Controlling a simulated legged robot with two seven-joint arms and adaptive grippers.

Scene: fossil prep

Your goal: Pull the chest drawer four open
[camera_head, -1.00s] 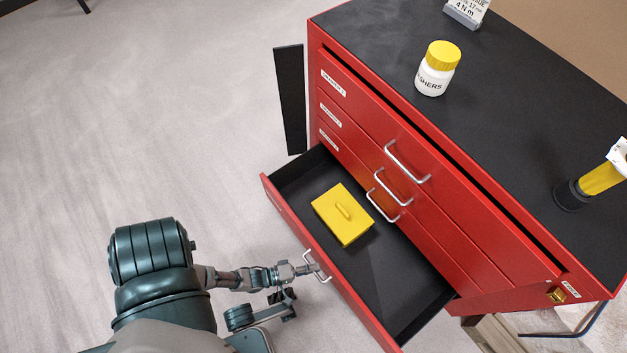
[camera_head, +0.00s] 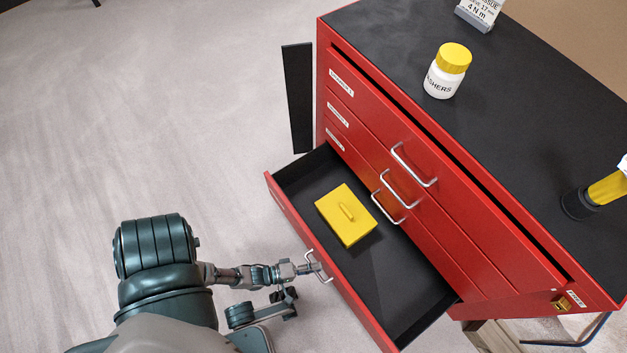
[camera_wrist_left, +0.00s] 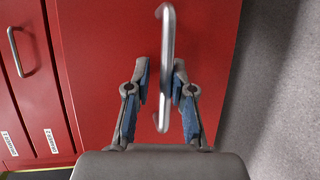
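The red chest (camera_head: 440,235) stands at the right with its lowest labelled drawer (camera_head: 350,298) pulled well out. The drawer's black inside shows, with a yellow lidded box (camera_head: 346,215) lying in it. My left gripper (camera_head: 314,268) is at the silver handle on this drawer's front. In the left wrist view the handle (camera_wrist_left: 167,60) runs between the two blue-padded fingers of my left gripper (camera_wrist_left: 161,80). The fingers stand apart, with a visible gap between the left pad and the bar; the right pad is close to it. My right gripper is not seen.
The three upper drawers (camera_head: 375,150) are closed. On the black chest top (camera_head: 400,45) stand a white jar with a yellow lid (camera_head: 447,70), a small sign (camera_head: 480,12) and a yellow-and-black item (camera_head: 600,192). A dark panel (camera_head: 298,98) stands left of the chest. The floor at left is clear.

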